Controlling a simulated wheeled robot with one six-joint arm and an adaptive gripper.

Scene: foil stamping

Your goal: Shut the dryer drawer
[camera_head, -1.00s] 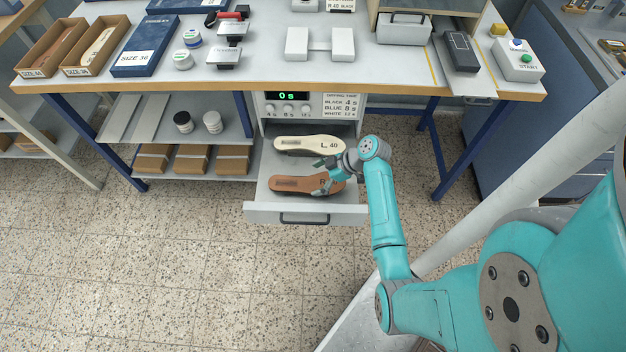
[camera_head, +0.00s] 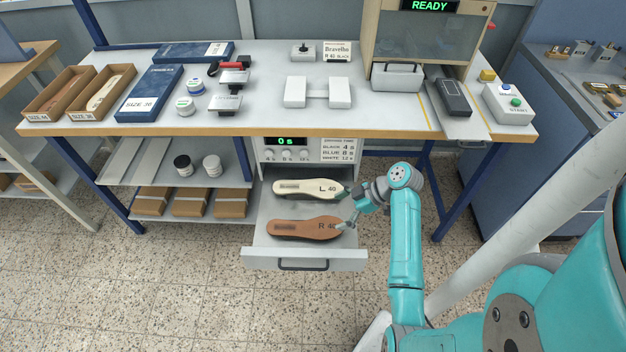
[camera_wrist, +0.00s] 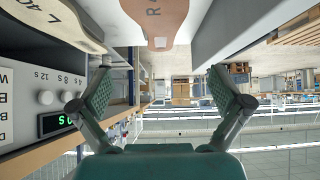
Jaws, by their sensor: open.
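The dryer drawer (camera_head: 262,256) is pulled out below the bench, with a dark handle (camera_head: 303,265) on its front. A cream insole marked L 40 (camera_head: 300,188) lies at the back of the drawer. A brown insole marked R 40 (camera_head: 295,229) lies in front of it. The dryer panel (camera_head: 300,150) above shows 0 s. My gripper (camera_head: 345,208) is open and empty at the drawer's right end, near the right ends of both insoles. In the wrist view my gripper's fingers (camera_wrist: 165,92) are spread, with the brown insole (camera_wrist: 157,15) and cream insole (camera_wrist: 50,22) at the top.
The bench top (camera_head: 265,100) carries shoe boxes, stamps, a press reading READY and a START button box (camera_head: 509,103). The floor (camera_head: 180,290) in front of the drawer is clear.

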